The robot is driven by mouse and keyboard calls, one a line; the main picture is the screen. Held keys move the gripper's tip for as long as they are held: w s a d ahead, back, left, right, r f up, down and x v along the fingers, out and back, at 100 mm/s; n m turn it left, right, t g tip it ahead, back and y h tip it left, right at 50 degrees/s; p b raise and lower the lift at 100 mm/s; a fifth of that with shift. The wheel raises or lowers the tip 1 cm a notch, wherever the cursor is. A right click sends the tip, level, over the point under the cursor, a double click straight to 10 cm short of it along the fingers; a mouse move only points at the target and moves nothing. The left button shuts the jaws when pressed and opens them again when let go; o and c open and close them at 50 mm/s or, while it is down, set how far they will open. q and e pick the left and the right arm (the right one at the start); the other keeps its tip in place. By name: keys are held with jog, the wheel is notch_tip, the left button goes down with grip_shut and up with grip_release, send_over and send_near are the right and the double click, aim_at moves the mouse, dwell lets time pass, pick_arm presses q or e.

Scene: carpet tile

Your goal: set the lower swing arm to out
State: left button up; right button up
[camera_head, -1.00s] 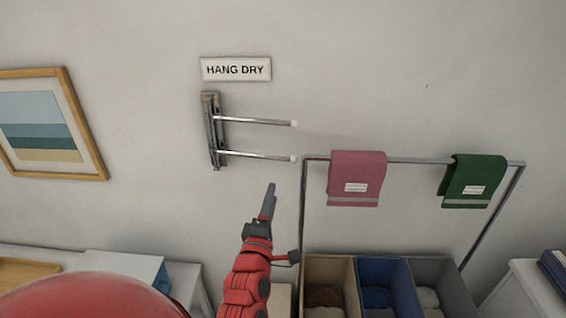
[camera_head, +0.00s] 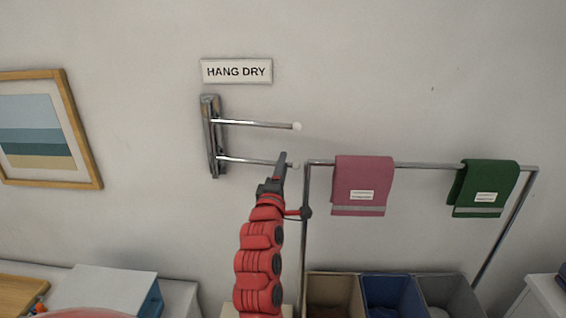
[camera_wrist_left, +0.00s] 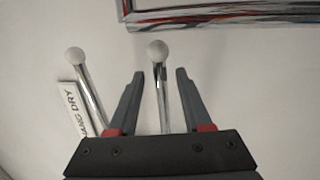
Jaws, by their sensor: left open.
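The wall rack (camera_head: 212,137) has two chrome swing arms with white ball tips. Both point right in the head view. The lower swing arm (camera_head: 245,160) is partly covered near its tip by my left gripper (camera_head: 282,158). In the left wrist view, my left gripper (camera_wrist_left: 160,75) is open, and the lower swing arm (camera_wrist_left: 162,95) shows between its two fingers, with a gap on each side. Its ball tip lies past the fingertips in the picture. The upper swing arm (camera_head: 255,123) also shows in the wrist view (camera_wrist_left: 88,95), left of the fingers. My right gripper is not in view.
A chrome rail (camera_head: 425,165) with a pink towel (camera_head: 362,178) and a green towel (camera_head: 486,182) stands close to the right of the arm tips. Bins (camera_head: 390,276) sit below it. The HANG DRY sign (camera_head: 237,71) is above the rack.

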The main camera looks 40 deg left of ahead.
pick_arm(q)
jog(key=shift+w+a+r, duration=0.1)
jog(key=shift+w+a, duration=0.2)
jog(key=shift+w, duration=0.3)
grip_shut()
dwell(1.1)
